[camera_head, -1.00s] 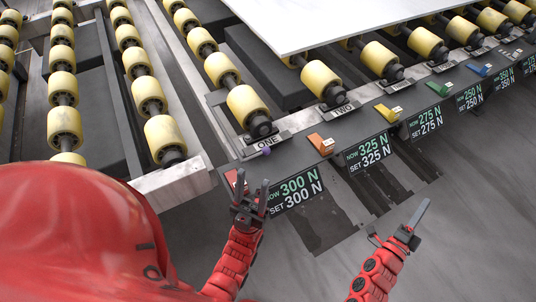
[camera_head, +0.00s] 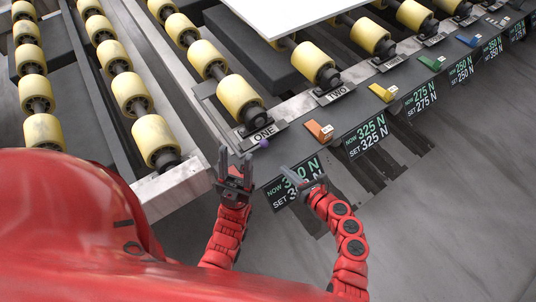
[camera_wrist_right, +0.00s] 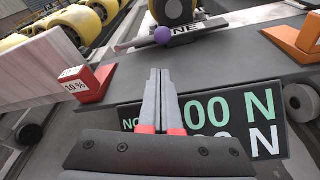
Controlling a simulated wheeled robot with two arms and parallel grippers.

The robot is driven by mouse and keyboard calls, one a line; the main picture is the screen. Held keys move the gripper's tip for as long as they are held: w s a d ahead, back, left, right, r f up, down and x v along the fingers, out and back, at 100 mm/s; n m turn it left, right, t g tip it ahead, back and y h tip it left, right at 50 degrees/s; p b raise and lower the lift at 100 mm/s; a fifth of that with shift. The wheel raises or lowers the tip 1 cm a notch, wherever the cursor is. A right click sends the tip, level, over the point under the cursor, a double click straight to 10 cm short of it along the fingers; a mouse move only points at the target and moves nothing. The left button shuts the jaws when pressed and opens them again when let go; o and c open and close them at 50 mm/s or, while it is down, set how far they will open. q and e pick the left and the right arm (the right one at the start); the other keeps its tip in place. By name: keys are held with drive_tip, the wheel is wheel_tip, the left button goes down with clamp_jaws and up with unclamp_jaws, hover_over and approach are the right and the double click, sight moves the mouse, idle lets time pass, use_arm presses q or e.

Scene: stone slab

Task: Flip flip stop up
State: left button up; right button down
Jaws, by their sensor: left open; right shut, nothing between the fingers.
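The flip stop appears to be the low grey bar with a purple knob (camera_head: 264,143) beside the ONE label, at the foot of the nearest roller. It looks as if it lies flat. The knob also shows in the right wrist view (camera_wrist_right: 162,36), ahead of my fingers. My left gripper (camera_head: 236,158) is open and empty, fingers upward, left of the knob. My right gripper (camera_head: 287,171) is shut and empty, in front of the 300 N sign and to the knob's lower right. In the right wrist view its closed fingers (camera_wrist_right: 161,76) point toward the knob, apart from it.
A red 10 % block (camera_wrist_right: 88,83) sits on the ledge left of my right fingers. An orange wedge (camera_head: 319,131) stands right of the knob, a yellow one (camera_head: 382,93) beyond it. The 300 N sign (camera_wrist_right: 215,115) hangs from the ledge. A white slab (camera_head: 285,14) lies on the rollers.

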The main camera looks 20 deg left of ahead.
sight(269, 159)
drive_tip(key=b+x, duration=0.1)
drive_tip(key=x, duration=0.8)
drive_tip(key=shift+s+f, duration=0.1)
drive_tip(key=shift+w+a+b, duration=0.3)
drive_tip(key=shift+w+a, duration=0.05)
drive_tip(key=shift+w, duration=0.05)
drive_tip(key=shift+r+p, duration=0.3)
drive_tip(key=shift+p, duration=0.15)
